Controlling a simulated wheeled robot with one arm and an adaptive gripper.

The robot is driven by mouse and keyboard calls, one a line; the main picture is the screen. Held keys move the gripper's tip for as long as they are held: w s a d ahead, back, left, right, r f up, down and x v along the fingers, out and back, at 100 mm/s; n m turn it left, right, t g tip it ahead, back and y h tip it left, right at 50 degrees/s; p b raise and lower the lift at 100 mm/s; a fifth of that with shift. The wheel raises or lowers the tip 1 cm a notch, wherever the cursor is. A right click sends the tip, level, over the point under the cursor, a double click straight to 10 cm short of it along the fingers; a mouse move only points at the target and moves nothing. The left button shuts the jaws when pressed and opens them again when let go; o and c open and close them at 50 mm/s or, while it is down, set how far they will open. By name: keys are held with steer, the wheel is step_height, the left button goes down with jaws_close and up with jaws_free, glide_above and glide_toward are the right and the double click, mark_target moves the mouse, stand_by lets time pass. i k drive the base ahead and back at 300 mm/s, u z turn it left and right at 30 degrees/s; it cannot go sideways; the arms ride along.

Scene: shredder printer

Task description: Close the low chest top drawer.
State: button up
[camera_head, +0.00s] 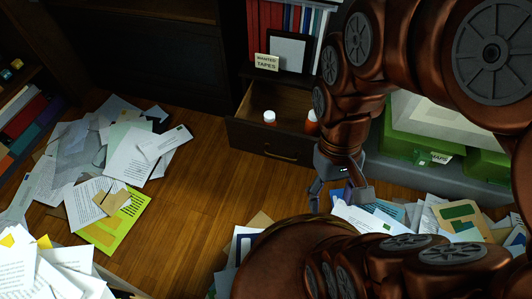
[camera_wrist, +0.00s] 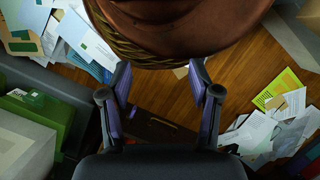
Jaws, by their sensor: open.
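The low chest's top drawer (camera_head: 262,141) is pulled open in the head view. It is dark wood with a handle on its front. A white-capped bottle (camera_head: 270,117) and an orange bottle with a white cap (camera_head: 312,121) stand in it, the orange one partly hidden by my arm. My gripper (camera_head: 338,196) is open and empty, pointing down in front and to the right of the drawer. In the wrist view my gripper (camera_wrist: 162,72) has its fingers spread, and the dark drawer front (camera_wrist: 150,128) shows between and below them. I see no contact with the drawer.
Green boxes (camera_head: 405,148) on a grey ledge stand right of the drawer. Loose papers (camera_head: 110,165) cover the floor at left, and more papers (camera_head: 455,220) lie at right. Bare wooden floor (camera_head: 205,190) is clear left of the drawer. Books (camera_head: 285,18) stand above it.

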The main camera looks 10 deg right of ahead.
mark_target(287, 142)
steer(key=z, duration=1.85)
steer(key=k, duration=0.65)
steer(key=u, duration=3.2)
